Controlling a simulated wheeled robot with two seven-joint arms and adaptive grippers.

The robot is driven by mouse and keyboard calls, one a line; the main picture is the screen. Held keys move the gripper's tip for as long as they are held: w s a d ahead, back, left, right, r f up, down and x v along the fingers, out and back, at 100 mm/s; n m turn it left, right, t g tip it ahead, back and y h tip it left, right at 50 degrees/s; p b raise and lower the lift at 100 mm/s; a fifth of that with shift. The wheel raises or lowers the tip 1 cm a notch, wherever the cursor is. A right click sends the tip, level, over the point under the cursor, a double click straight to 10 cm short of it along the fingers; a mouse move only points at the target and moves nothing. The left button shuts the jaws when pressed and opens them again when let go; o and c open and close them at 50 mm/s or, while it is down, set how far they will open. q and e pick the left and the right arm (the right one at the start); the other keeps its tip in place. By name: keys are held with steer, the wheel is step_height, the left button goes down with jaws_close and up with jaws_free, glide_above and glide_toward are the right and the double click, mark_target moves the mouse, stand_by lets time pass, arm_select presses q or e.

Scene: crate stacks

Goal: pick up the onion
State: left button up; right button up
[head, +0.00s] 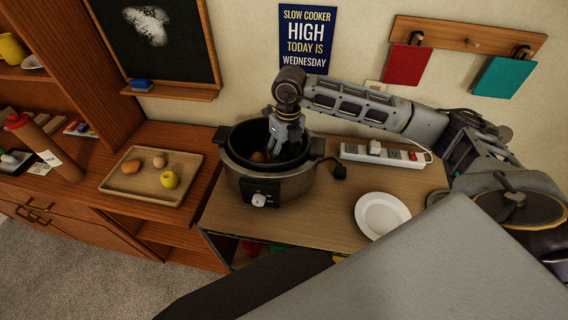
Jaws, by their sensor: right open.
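A black slow cooker (278,187) with a dial on its front stands on the wooden table, its lid off. Inside the pot, a rounded brown thing (257,156) shows in part; it may be the onion, but I cannot tell for sure. My right gripper (276,150) reaches down into the pot, open, its fingertips just right of the brown thing. I cannot tell whether they touch it. On a wooden tray (118,186) at left lie an orange-brown item (131,166), a small tan item (160,162) and a yellow item (169,180). My left gripper is not in view.
A white plate (382,214) lies right of the cooker. The cooker's raised rim surrounds my right gripper. A red-topped brown bottle (50,150) stands at far left.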

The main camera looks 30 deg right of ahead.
mark_target(284, 157)
steer(key=shift+w+a+f+p, duration=0.15)
steer(key=shift+f+p, duration=0.25)
steer(key=shift+f, duration=1.5)
steer(key=c, duration=0.8)
